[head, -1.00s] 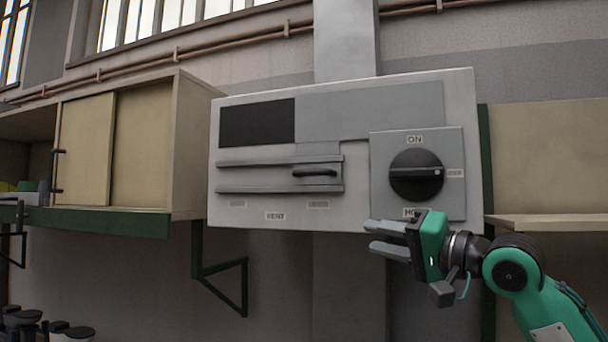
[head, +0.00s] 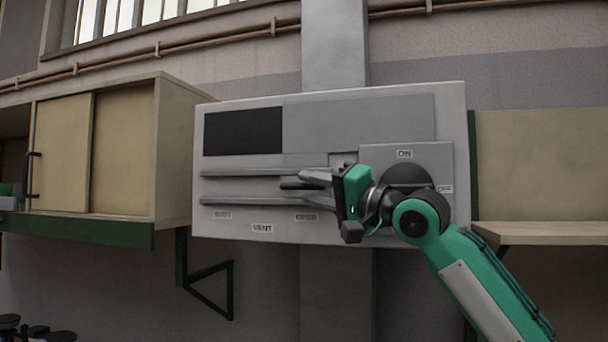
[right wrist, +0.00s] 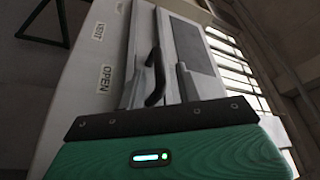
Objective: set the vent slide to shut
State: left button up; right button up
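The vent slide's dark bar handle (head: 291,186) sits between two horizontal rails (head: 245,173) on a grey wall panel. It is at the right part of the rails, above the right-hand label (head: 306,217). In the right wrist view that label reads OPEN (right wrist: 105,78), and the handle (right wrist: 156,75) shows between my finger tips. The left-hand label (head: 222,215) is too small to read. My right gripper (head: 317,188) is open, its fingers above and below the handle's right part; contact cannot be told. My left gripper is not in view.
A black rotary knob (head: 406,177) on the panel's right is partly hidden behind my right arm. A cabinet (head: 125,150) stands left of the panel and a shelf (head: 540,232) lies to the right. The rails left of the handle look clear.

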jog(key=shift+p+x, duration=0.35)
jog(key=shift+x, duration=0.9)
grip_shut()
